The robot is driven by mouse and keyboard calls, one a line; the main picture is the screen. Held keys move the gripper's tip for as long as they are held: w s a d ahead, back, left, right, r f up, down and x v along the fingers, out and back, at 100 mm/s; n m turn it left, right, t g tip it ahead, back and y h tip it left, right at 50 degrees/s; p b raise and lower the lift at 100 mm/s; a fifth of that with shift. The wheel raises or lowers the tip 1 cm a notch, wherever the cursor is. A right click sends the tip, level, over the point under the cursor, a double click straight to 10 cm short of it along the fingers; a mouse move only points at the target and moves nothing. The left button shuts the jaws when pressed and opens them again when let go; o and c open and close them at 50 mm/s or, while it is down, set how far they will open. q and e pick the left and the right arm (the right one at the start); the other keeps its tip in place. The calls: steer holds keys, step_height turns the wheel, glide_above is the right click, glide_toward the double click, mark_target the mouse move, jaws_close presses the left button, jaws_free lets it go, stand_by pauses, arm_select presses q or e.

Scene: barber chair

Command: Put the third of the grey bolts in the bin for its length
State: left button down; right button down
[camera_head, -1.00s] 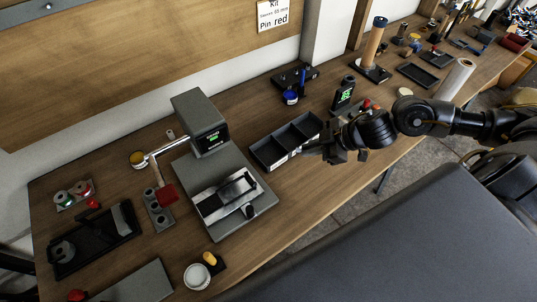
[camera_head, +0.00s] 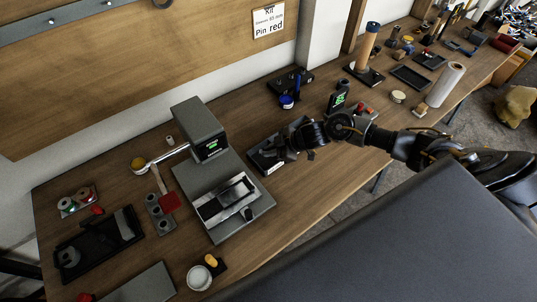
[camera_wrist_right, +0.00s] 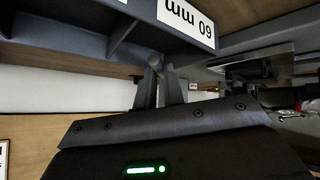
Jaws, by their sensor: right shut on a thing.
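The dark bin tray (camera_head: 262,163) stands on the bench right of the grey machine, partly hidden by my right gripper. My right gripper (camera_head: 284,150) is over the tray in the head view. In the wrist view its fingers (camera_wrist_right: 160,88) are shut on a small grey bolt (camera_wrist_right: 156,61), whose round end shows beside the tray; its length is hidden. I cannot tell whether the bolt is inside a bin. My left gripper is not in view.
The grey machine (camera_head: 200,128) with a green display stands left of the tray. A blue-topped pot (camera_head: 286,102) stands behind it, and a small device with a green screen (camera_head: 340,98) stands to the right. The bench front below the tray is clear.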

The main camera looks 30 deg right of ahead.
mark_target(269, 161)
steer(key=shift+w+f, duration=0.15)
steer(key=shift+w, duration=0.05)
step_height(269, 161, down, 4)
steer(key=shift+w+a+r+p, duration=0.15)
steer(key=shift+r+p, duration=0.1)
steer(key=shift+p, duration=0.45)
steer(key=shift+f, duration=0.15)
steer(key=c, duration=1.8)
jaws_free()
